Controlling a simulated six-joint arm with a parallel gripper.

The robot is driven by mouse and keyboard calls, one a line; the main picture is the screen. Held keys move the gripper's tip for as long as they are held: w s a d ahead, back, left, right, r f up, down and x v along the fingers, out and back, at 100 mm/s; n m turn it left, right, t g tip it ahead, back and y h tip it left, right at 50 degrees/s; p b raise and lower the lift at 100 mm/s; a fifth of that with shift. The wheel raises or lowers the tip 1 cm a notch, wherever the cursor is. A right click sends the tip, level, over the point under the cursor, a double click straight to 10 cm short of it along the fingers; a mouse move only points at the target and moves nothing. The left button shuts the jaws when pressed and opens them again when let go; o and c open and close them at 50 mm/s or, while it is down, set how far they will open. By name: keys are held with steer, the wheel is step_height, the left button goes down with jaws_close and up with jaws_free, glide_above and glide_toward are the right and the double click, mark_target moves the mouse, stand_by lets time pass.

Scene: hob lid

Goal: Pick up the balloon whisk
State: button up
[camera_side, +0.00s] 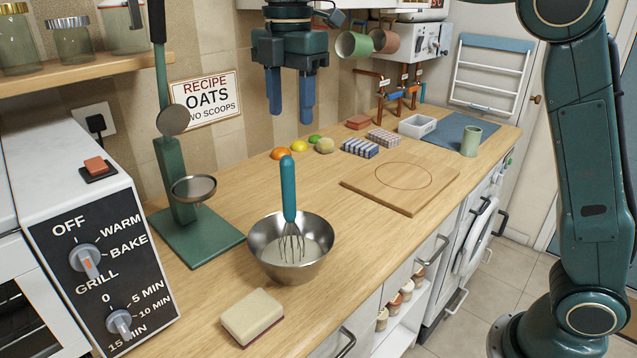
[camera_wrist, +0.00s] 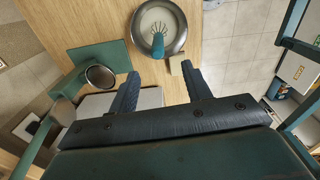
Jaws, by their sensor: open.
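The balloon whisk (camera_side: 289,195) has a teal handle and wire loops. It stands nearly upright, wires down, in a steel bowl (camera_side: 322,233) with pale contents on the wooden counter. In the wrist view the whisk (camera_wrist: 158,46) is seen from above, its handle end toward me, inside the bowl (camera_wrist: 139,46). My gripper (camera_side: 290,108) hangs open and empty, fingers pointing down, well above the counter and apart from the whisk. In the wrist view my gripper's fingers (camera_wrist: 164,84) are spread, with the bowl beyond their tips.
A green stand (camera_side: 180,185) with a small pan is left of the bowl. A sponge (camera_side: 252,316) lies in front. Fruit (camera_side: 299,147), a cutting board (camera_side: 380,192) and a green cup (camera_side: 471,141) are farther back. An oven (camera_side: 100,250) stands at left. Mugs (camera_side: 354,44) hang behind my gripper.

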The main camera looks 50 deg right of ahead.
mark_target(286, 157)
steer(key=shift+w+a+f+n, duration=0.15)
steer(key=shift+w+a+n, duration=0.2)
steer(key=shift+w+n, duration=0.05)
steer(key=shift+f, duration=0.1)
steer(key=shift+f, duration=4.2)
steer(key=shift+f, duration=0.1)
steer(key=shift+f, duration=2.5)
steer(key=shift+c, duration=0.2)
jaws_close()
